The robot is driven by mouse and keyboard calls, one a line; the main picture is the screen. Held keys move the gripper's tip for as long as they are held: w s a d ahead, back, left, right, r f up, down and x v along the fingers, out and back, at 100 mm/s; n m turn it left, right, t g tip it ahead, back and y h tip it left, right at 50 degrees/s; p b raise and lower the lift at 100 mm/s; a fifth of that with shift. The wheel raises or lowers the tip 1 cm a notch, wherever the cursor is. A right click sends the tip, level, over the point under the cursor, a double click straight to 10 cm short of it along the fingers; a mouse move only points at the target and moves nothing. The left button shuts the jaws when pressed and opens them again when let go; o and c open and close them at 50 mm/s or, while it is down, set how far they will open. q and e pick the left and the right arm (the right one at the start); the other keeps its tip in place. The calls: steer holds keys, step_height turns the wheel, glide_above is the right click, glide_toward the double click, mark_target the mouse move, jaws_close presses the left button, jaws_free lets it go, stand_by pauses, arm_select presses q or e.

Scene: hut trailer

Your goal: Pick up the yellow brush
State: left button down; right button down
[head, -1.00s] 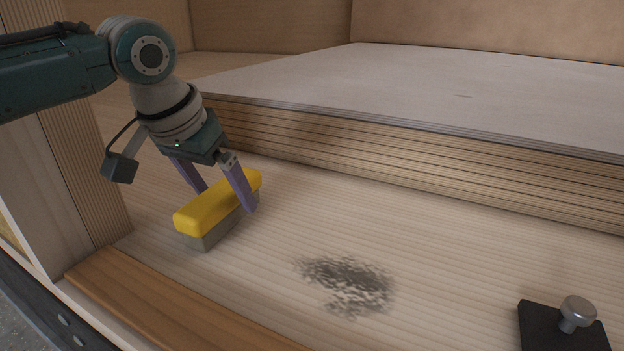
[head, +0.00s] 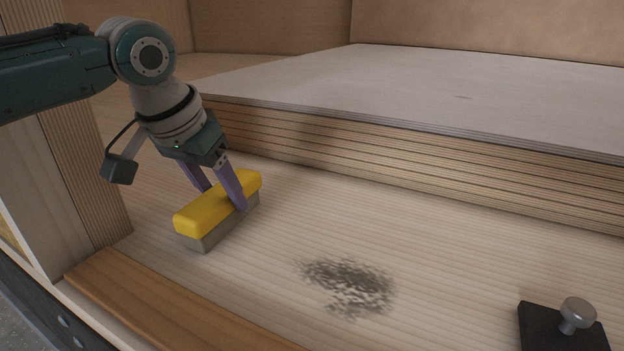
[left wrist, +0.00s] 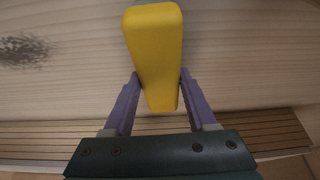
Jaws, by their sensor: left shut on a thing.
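The yellow brush (head: 203,217) has a yellow top and a grey lower part. It rests on the pale wooden floor at the left of the head view. My left gripper (head: 224,199) is shut on it, with one purple finger on each long side near its far end. In the left wrist view the brush (left wrist: 155,50) points away between the two fingers of the gripper (left wrist: 157,88). The far finger is partly hidden behind the brush in the head view. My right gripper is not in view.
A dark speckled patch (head: 349,287) lies on the floor right of the brush. A raised grey-topped platform (head: 430,88) runs behind. A wooden post (head: 85,170) and a brown strip (head: 165,305) bound the left and front. A black plate with a metal knob (head: 577,313) sits at lower right.

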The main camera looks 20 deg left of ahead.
mark_target(221, 191)
arm_select(q)
step_height(221, 191, up, 20)
steer(key=p, duration=0.2)
stand_by(0.4)
